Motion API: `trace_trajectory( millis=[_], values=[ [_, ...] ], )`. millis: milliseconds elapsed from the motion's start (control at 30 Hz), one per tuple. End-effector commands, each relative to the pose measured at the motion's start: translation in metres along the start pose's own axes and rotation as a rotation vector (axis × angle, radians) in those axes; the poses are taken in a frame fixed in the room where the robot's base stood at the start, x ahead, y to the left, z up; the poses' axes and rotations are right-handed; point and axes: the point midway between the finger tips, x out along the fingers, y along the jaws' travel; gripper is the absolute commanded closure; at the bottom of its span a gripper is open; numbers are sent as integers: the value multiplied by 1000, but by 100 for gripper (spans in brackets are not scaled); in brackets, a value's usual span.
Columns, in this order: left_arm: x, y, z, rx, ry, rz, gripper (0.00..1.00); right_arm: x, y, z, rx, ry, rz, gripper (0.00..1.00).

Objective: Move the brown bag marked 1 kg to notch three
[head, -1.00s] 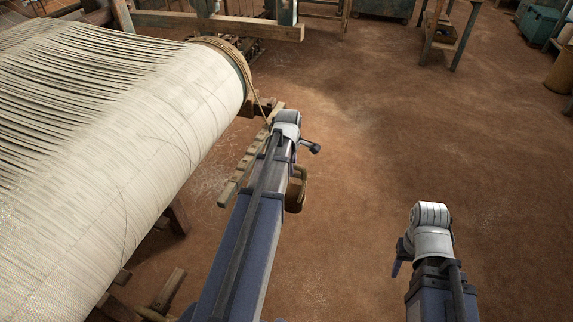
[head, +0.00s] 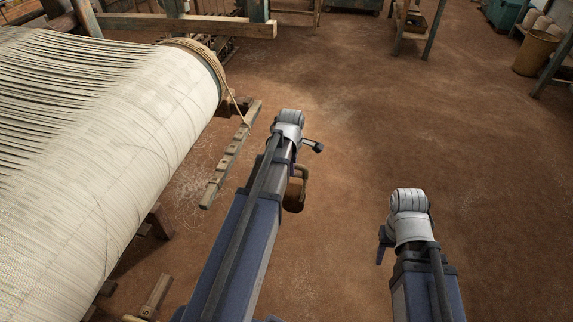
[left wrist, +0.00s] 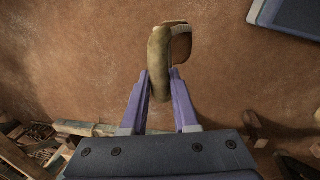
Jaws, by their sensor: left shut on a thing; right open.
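The brown bag (head: 294,196) hangs beside my left forearm in the head view, partly hidden by it. Its tan loop handle (left wrist: 158,62) stands between the purple fingers of my left gripper (left wrist: 159,82) in the left wrist view, and the gripper is shut on it. No 1 kg mark can be read. The notched wooden lever (head: 232,155) slopes beside the end of the warp beam, to the left of the bag and apart from it. Its notches show as small steps. My right gripper (head: 382,249) is open and empty at the lower right, mostly hidden behind its wrist.
The big warp beam (head: 110,150), wound with pale threads, fills the left. A rope (head: 231,95) runs from its end to the lever. A wooden piece (head: 155,296) lies at the lower left. The earth floor (head: 400,120) to the right is clear, with a bin (head: 535,55) far off.

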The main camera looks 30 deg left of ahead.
Motion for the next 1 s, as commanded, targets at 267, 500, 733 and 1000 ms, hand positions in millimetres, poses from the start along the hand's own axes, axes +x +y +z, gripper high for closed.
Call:
trace_trajectory(
  millis=[267, 500, 733, 1000],
  values=[
    [-3, 1, 20, 1, -1, 1, 100, -3, 0, 0, 0, 0, 0, 50],
    [-4, 1, 33, 1, -1, 1, 100, -4, 0, 0, 0, 0, 0, 50],
    [-4, 1, 39, -1, 0, 1, 100, -4, 0, 0, 0, 0, 0, 50],
    [-4, 1, 40, -1, 0, 1, 100, -4, 0, 0, 0, 0, 0, 50]
  ],
)
